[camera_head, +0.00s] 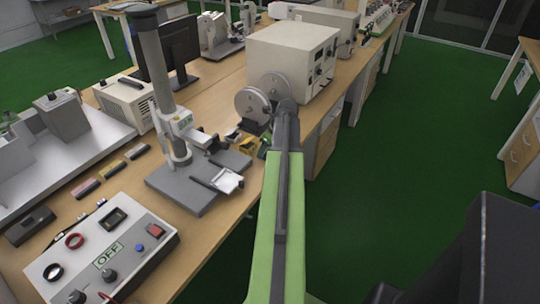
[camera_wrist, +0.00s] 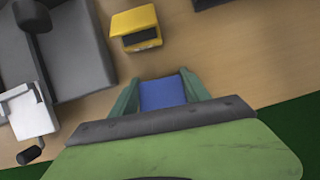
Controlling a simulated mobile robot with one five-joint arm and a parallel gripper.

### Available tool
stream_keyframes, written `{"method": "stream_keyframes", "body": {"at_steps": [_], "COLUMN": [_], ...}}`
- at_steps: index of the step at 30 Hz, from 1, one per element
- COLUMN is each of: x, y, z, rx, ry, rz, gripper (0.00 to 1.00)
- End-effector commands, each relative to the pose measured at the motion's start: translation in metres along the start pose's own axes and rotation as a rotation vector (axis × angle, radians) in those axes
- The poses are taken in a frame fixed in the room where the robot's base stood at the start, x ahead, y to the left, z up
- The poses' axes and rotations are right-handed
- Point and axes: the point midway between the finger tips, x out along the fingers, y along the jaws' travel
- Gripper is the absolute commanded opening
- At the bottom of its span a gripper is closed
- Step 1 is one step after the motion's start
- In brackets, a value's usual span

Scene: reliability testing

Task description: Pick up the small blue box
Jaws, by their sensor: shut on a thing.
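The small blue box (camera_wrist: 162,93) shows in the wrist view between the two green fingers of my gripper (camera_wrist: 160,92). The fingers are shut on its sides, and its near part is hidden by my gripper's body. Whether it touches the table cannot be told. In the head view my green arm reaches forward along the bench's right edge, and my gripper (camera_head: 264,143) is mostly hidden behind it. I cannot make out the blue box in the head view.
A yellow box (camera_wrist: 136,28) lies on the wooden bench (camera_wrist: 210,60) just beyond my gripper. A grey test stand (camera_head: 185,185) is to the left. A cream machine with discs (camera_head: 295,55) stands beyond. Green floor (camera_head: 400,180) is open on the right.

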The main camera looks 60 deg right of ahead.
Motion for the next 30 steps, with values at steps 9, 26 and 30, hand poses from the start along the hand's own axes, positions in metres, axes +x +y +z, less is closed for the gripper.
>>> {"method": "stream_keyframes", "body": {"at_steps": [9, 26, 30], "x": [-0.003, -0.092, -0.119], "y": [0.000, -0.023, -0.037], "z": [0.001, -0.015, -0.034], "rx": [0.001, 0.005, 0.006], "ry": [0.000, 0.001, 0.000], "rz": [0.000, -0.001, -0.001], "gripper": [0.14, 0.14, 0.14]}}
